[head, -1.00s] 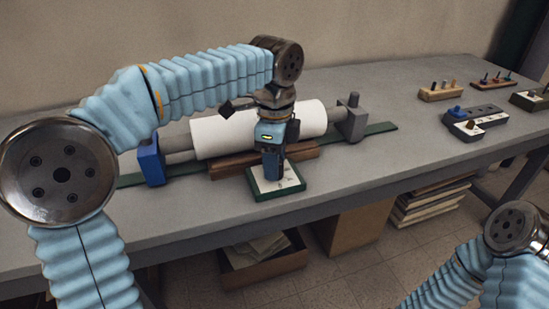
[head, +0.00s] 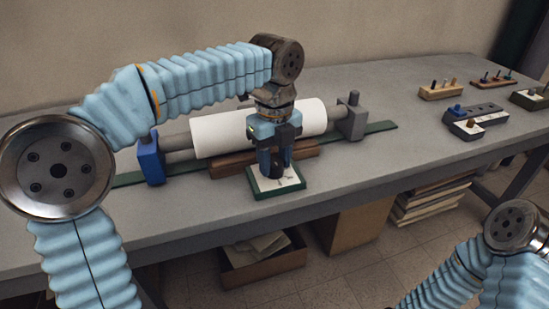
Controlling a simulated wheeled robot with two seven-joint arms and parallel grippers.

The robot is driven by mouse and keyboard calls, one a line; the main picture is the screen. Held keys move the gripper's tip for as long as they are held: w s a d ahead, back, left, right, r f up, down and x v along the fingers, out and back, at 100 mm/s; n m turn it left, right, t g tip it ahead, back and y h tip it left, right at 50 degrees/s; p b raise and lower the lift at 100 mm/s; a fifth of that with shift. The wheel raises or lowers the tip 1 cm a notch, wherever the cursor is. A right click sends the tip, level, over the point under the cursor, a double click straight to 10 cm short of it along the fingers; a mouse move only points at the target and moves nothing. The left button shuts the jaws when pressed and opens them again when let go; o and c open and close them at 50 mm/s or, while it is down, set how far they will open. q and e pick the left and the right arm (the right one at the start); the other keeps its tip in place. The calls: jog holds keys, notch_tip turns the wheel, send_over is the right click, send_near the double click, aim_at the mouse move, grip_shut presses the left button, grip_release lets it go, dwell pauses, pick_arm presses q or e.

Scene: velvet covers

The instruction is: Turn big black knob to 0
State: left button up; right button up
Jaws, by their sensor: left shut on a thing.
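A small green-edged plate with a white face (head: 293,181) lies on the table in front of the white roll. My left gripper (head: 275,172) points straight down over the plate and is shut on the big black knob, which is mostly hidden between its fingers. Dark marks show on the white face beside the fingers, too small to read. I cannot tell which number the knob points at. Of my right arm only a part shows (head: 512,228) at the lower right; its gripper is out of view.
A white roll (head: 220,135) on a shaft lies behind the plate, between a blue block (head: 151,160) and a grey block (head: 352,118). Several small boards with knobs and pegs (head: 477,119) stand at the right. The table front is clear.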

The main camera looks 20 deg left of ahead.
aim_at(275, 161)
pick_arm(q)
jog(key=shift+m, duration=0.3)
jog(key=o, duration=1.1)
jog(key=shift+c, duration=0.2)
jog(key=shift+r, duration=0.1)
notch_tip(275, 161, up, 14)
jog(key=shift+f, duration=0.2)
